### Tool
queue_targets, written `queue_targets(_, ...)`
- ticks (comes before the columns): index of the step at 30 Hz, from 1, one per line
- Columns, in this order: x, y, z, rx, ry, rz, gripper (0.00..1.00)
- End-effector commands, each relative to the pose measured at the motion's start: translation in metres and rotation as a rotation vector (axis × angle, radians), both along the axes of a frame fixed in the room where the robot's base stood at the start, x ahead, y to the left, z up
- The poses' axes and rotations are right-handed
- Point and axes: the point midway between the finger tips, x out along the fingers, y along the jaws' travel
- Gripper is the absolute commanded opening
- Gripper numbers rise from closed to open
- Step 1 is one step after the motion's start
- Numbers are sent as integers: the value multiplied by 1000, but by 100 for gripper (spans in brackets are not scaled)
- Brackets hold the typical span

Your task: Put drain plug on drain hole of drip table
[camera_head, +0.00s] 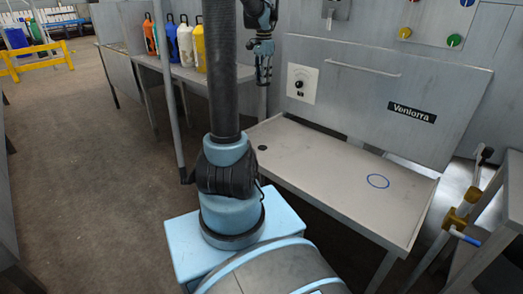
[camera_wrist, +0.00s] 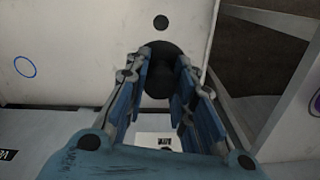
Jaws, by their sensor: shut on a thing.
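The drip table (camera_head: 320,165) is a pale metal top in front of a panel. Its drain hole (camera_head: 262,147) is a small dark spot near the left end, and it shows as a black dot in the wrist view (camera_wrist: 161,21). My gripper (camera_head: 264,78) is above the table's left end. In the wrist view its blue fingers (camera_wrist: 161,75) are closed on the black, round drain plug (camera_wrist: 158,82), partly hidden by them. The plug is apart from the hole in that picture, below it. Its height above the table is hard to tell.
A blue ring (camera_head: 378,181) is marked on the right part of the tabletop, otherwise bare. The panel with the Veniorra label (camera_head: 411,112) stands behind it. Several coloured bottles (camera_head: 185,45) stand on a shelf at left. A yellow-jointed pipe (camera_head: 457,217) is at right.

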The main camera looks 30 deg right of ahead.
Motion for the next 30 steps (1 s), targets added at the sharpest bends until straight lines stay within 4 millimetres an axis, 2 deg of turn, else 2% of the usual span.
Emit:
queue_targets(5,11,-8,-57,0,0,78,0)
queue_targets(9,15,-11,-110,0,0,157,0)
queue_targets(15,14,-9,-179,0,0,263,0)
queue_targets(18,10,-6,-206,0,0,307,0)
queue_targets(21,8,-4,-224,0,0,338,0)
queue_targets(30,5,-2,-256,0,0,368,0)
